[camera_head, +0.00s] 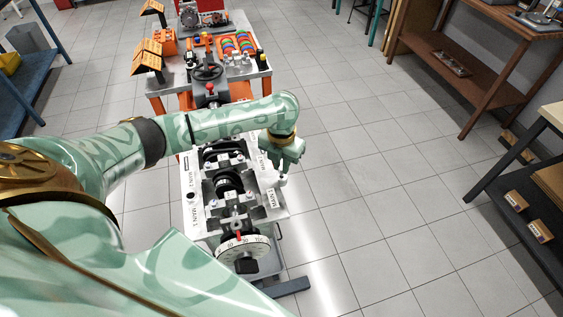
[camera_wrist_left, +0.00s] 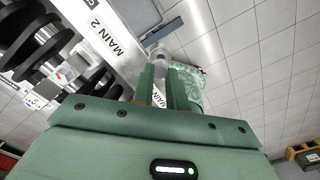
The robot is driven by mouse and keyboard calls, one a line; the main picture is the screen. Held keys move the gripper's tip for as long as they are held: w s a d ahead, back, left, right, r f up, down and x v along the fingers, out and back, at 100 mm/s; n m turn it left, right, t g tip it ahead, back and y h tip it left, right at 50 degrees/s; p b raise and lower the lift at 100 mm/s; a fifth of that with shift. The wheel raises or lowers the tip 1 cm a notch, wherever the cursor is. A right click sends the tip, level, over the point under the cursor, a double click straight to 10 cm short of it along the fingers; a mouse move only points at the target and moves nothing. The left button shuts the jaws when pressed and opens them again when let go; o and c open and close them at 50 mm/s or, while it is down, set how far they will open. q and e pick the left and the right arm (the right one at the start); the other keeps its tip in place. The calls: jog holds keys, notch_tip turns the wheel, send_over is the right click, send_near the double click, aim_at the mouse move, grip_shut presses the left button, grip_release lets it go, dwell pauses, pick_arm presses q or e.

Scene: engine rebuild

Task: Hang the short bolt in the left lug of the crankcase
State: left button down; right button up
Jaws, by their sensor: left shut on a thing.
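The crankcase (camera_head: 197,222) is a pale block with dark bearing saddles, standing below my left forearm in the head view. Its edge with the MAIN 2 label (camera_wrist_left: 112,40) shows in the left wrist view. My left gripper (camera_head: 283,178) points down at the right-hand side of the crankcase. In the left wrist view its two green fingers (camera_wrist_left: 163,88) are shut on a small pale, silvery piece (camera_wrist_left: 160,54), seemingly the short bolt. The fingers hide most of it. I cannot make out the left lug or whether the piece touches it. My right gripper is out of view.
A graduated dial wheel (camera_head: 243,250) sits at the near end of the crankcase. Behind stands a bench with a handwheel (camera_head: 207,71), colored parts and orange holders (camera_head: 148,57). A wooden shelf unit (camera_head: 465,65) stands at right. The floor between is clear.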

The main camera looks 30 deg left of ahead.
pick_arm(q)
jog(key=shift+f+b, duration=0.65)
jog(key=shift+f, duration=0.65)
dwell(0.4)
jog(key=c, duration=1.6)
grip_release()
jog(key=shift+c, duration=0.2)
jog(key=shift+r, duration=0.25)
jog(key=shift+r+p, duration=1.3)
jog(key=shift+p, duration=0.45)
jog(key=o, duration=0.6)
jog(key=shift+c, duration=0.2)
